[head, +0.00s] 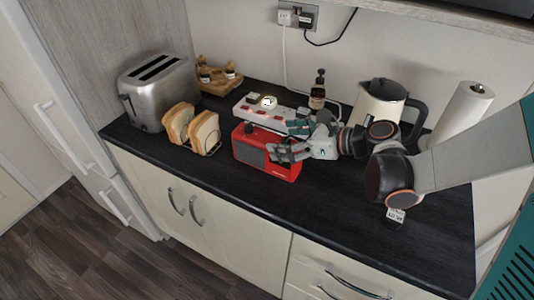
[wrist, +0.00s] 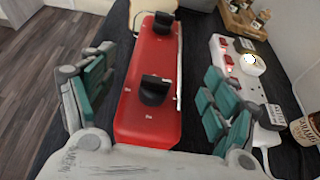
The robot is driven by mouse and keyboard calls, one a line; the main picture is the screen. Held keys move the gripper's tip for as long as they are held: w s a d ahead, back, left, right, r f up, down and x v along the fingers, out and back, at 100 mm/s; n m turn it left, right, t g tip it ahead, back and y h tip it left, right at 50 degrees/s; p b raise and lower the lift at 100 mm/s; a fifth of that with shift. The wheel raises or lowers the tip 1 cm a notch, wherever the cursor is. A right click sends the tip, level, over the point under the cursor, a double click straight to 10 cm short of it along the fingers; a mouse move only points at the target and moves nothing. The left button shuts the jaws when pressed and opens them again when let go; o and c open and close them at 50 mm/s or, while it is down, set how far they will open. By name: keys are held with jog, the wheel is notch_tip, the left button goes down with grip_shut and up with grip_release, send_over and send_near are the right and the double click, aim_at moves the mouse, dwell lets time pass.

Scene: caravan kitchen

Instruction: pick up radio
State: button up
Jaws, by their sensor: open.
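The red radio (head: 262,158) stands upright on the black worktop, with a dark grille on its front. In the wrist view the radio (wrist: 146,118) shows from above, with two black knobs on its top. My gripper (head: 291,139) is at the radio's right end. In the wrist view my gripper (wrist: 155,95) is open, with one finger on each side of the radio. I see gaps between the fingers and the radio's sides, and no grip on it.
A white power strip (head: 246,111) lies behind the radio. Bread in a toast rack (head: 204,132) and a toaster (head: 158,90) stand to the left. A dark bottle (head: 317,92), a kettle (head: 380,101) and a paper roll (head: 463,112) stand behind and to the right.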

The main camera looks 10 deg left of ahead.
aim_at(270, 139)
jog(key=b+x, duration=0.2)
jog(key=x, duration=0.2)
jog(key=shift+s+a+f, duration=0.1)
jog(key=shift+a, duration=0.2)
jog(key=shift+w+a+f, duration=0.1)
jog(key=shift+w+a, duration=0.1)
jog(key=shift+a, duration=0.15)
grip_shut()
